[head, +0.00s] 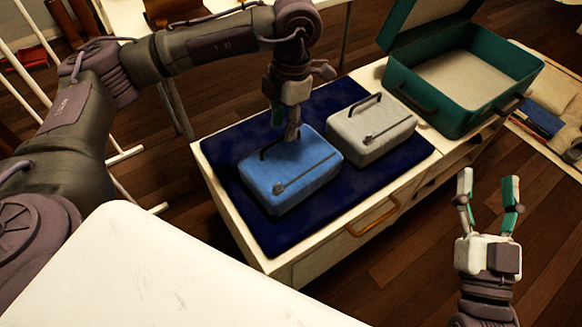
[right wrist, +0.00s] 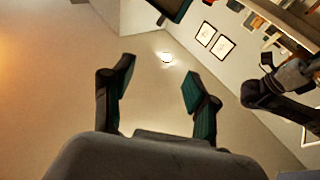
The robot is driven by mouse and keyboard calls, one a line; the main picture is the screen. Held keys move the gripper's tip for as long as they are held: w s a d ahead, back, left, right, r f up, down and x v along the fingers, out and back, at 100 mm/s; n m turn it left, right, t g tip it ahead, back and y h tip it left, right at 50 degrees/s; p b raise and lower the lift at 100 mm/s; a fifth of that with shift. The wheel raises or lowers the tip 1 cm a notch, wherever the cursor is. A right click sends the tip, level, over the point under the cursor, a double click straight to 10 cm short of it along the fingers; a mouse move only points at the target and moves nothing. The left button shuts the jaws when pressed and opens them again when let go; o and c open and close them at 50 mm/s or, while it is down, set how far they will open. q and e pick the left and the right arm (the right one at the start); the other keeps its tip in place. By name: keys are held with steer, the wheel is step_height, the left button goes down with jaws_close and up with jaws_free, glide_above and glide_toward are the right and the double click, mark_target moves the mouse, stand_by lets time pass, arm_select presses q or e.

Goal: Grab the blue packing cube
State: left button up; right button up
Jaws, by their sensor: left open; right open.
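The blue packing cube (head: 292,178) lies flat on a dark blue mat (head: 272,234) on top of a cabinet, in the middle of the head view. It has a dark handle on its far-left side and a zip on top. My left gripper (head: 292,136) points down right at the cube's far edge, by the handle. Its fingers partly hide that edge, and I cannot tell whether they touch it. My left gripper is open. My right gripper (head: 488,190) is open and empty, off the cabinet's right side; its fingers also show in the right wrist view (right wrist: 158,92).
A grey packing cube (head: 372,130) lies on the mat just right of the blue one. An open green suitcase (head: 462,80) stands at the cabinet's far right end. A white surface (head: 150,270) fills the near left.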

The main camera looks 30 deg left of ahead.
mark_target(282, 138)
arm_select(q)
steer(key=f, duration=0.1)
steer(key=f+b, duration=0.1)
steer(key=f, duration=0.2)
steer(key=shift+s+a+f, duration=0.2)
steer(key=shift+a+f, duration=0.05)
steer(key=shift+f, duration=0.05)
jaws_close()
arm_select(e)
steer(key=s+r+t+y, duration=0.1)
steer(key=s+r+t, duration=0.2)
steer(key=r, duration=0.3)
steer(key=shift+s+t+y, duration=0.3)
steer(key=shift+t, duration=0.4)
